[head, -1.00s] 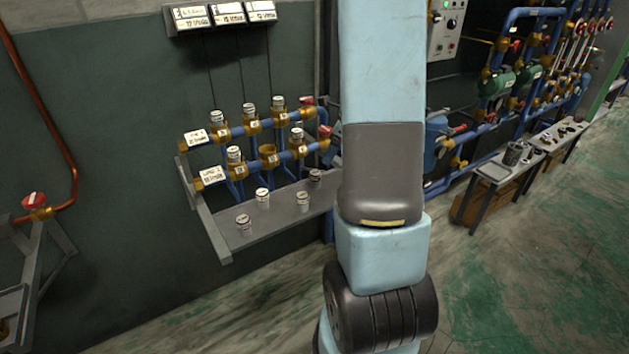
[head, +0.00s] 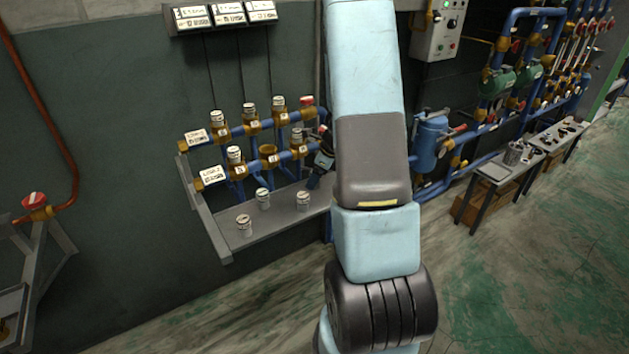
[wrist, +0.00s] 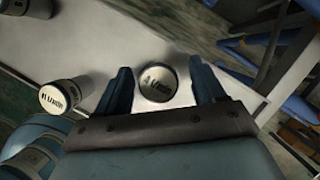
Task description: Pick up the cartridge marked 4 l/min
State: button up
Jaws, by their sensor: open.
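In the wrist view a short round cartridge (wrist: 157,82) with a pale printed cap stands on the grey shelf (wrist: 180,25). The print is too small to read surely, so I cannot tell whether it says 4 l/min. My gripper (wrist: 160,68) is open, with one dark finger on each side of this cartridge and a gap to each. In the head view my gripper (head: 321,168) is at the right end of the shelf, partly hidden by my arm.
Behind the shelf, two blue pipe manifolds (head: 232,131) carry brass sockets, most with capped cartridges; one front socket (head: 268,153) looks empty. In the wrist view another cartridge (wrist: 62,95) stands left of my gripper. Label boxes (head: 220,15) hang on the wall.

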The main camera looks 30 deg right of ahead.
jog(key=shift+w+a+f, duration=0.1)
jog(key=shift+a+f, duration=0.05)
jog(key=shift+f, duration=0.3)
jog(key=shift+c, duration=0.5)
jog(key=c, duration=1)
jog(key=shift+r, duration=0.1)
